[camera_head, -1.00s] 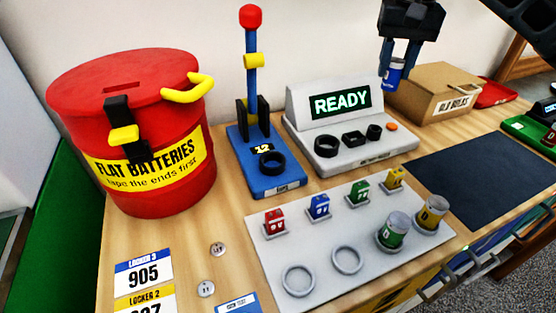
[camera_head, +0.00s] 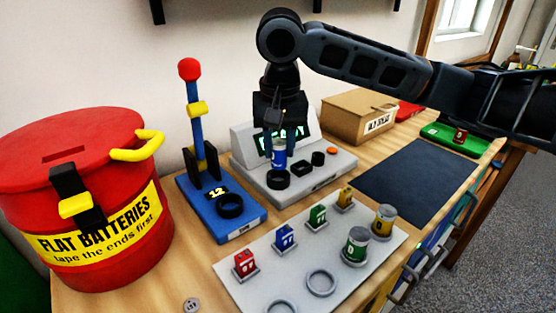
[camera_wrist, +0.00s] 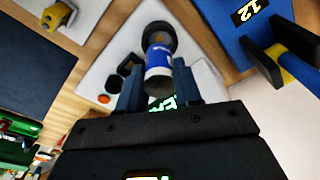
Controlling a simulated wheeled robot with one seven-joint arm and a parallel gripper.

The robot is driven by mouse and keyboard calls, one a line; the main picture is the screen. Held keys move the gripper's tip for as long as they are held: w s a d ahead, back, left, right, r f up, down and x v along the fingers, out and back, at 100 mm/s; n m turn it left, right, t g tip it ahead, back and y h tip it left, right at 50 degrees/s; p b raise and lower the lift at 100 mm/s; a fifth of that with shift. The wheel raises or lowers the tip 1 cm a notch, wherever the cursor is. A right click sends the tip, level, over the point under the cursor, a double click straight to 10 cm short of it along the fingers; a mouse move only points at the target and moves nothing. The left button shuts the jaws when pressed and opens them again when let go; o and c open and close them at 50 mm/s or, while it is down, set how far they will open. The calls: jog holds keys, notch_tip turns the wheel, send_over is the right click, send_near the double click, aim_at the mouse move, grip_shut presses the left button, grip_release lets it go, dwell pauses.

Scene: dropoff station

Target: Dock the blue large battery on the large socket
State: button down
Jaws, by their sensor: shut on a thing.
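The blue large battery (camera_head: 279,156) is upright in my gripper (camera_head: 279,142), whose two fingers are closed on its upper part. It also shows in the wrist view (camera_wrist: 158,62) between the fingers (camera_wrist: 158,88). The battery is over the large round black socket (camera_head: 277,181) at the left of the grey tester (camera_head: 313,182). In the wrist view the same socket ring (camera_wrist: 159,33) lies at the battery's far end. The lower end is at or just above the ring; I cannot tell whether it is inside. My gripper partly covers the tester's lit green display (camera_head: 297,134).
A blue stand (camera_head: 245,222) with a black ring and red-topped lever is left of the tester. In front, a grey tray (camera_head: 300,262) holds small blocks, green and yellow batteries and empty rings. A red bin (camera_head: 75,215) is far left, a cardboard box (camera_head: 345,120) behind right.

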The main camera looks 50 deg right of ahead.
aim_at(280, 165)
jog(key=shift+a+f, duration=0.1)
jog(key=shift+f, duration=1.95)
jog(key=shift+f, duration=0.35)
jog(key=shift+s+f, duration=0.15)
jog(key=shift+f, duration=0.25)
jog(key=c, duration=0.8)
grip_release()
jog(key=shift+f, duration=0.15)
jog(key=shift+o, duration=0.2)
jog(key=shift+r, duration=0.45)
notch_tip(280, 165, up, 13)
jog(key=a, duration=0.1)
jog(key=shift+s, duration=0.35)
